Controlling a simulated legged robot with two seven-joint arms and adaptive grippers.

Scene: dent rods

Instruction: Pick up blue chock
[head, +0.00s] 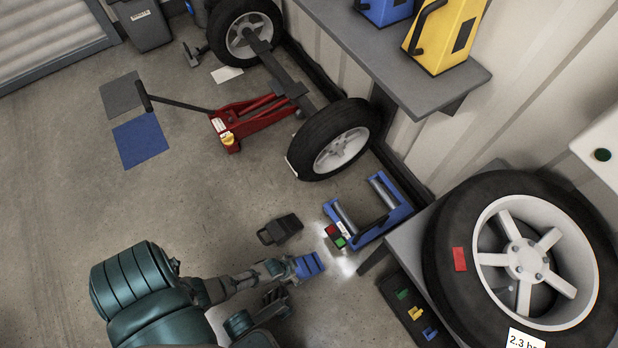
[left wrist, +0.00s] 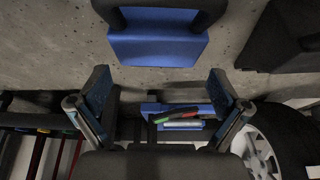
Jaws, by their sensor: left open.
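The blue chock (head: 309,265) lies on the concrete floor just right of my left gripper (head: 284,281) in the head view. In the left wrist view the blue chock (left wrist: 158,48) is at the top centre, with dark parts partly covering its upper side. My left gripper (left wrist: 160,92) is open, its two fingers spread apart. The chock lies just past the fingertips, about in line with the gap; I cannot tell if a finger touches it. My right gripper is not seen.
A black chock (head: 280,229) lies close by, behind the gripper. A blue roller stand (head: 387,219) with red and green pieces at its end is to the right. A grey bench with a large wheel (head: 456,262) stands at right.

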